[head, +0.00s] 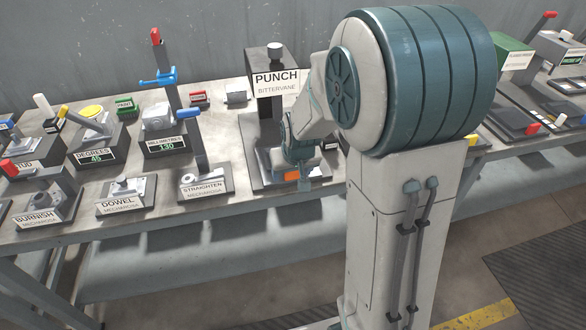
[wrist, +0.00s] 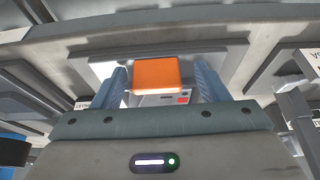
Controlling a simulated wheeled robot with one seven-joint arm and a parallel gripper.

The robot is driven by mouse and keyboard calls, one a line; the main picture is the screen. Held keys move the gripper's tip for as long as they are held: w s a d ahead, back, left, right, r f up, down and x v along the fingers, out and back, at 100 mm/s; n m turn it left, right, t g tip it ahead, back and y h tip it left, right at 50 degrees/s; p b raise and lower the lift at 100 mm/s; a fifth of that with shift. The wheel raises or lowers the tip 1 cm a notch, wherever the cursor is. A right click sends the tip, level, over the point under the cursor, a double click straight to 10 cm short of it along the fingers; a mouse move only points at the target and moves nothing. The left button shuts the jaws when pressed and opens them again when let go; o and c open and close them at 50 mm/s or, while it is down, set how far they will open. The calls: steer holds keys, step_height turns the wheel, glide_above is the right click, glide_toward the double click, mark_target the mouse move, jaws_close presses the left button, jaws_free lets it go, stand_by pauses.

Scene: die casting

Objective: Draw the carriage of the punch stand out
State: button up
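The punch stand (head: 275,84) stands on the bench with a sign reading PUNCH and a dark column and base. An orange block (head: 291,175), which looks like the carriage's handle, is low at the front of its base. In the wrist view the orange block (wrist: 157,74) sits between the two blue fingers of my gripper (wrist: 160,84). A gap shows on each side of the block, so my gripper is open and not clamped on it. In the head view my gripper (head: 304,184) is at the stand's front edge; my arm hides part of the base.
The STRAIGHTEN stand (head: 206,186), DOWEL stand (head: 124,201) and MILLIMETRES stand (head: 166,142) are to the left on the bench. A small red-topped block (head: 198,96) is behind. Open floor (head: 270,305) lies in front of the bench.

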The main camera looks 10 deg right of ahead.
steer(key=shift+w+d, duration=0.1)
steer(key=shift+d, duration=0.05)
steer(key=shift+r, duration=0.25)
steer(key=p+v, duration=0.1)
steer(key=v, duration=1.2)
steer(key=shift+s, duration=0.2)
steer(key=shift+r, duration=0.1)
steer(key=s+r+g+p, duration=0.1)
steer(key=s+r+p, duration=0.2)
steer(key=s, duration=1.2)
steer(key=shift+s+r+g+p, duration=0.2)
steer(key=shift+s+g+p, duration=0.15)
steer(key=shift+p, duration=0.8)
stand_by(0.3)
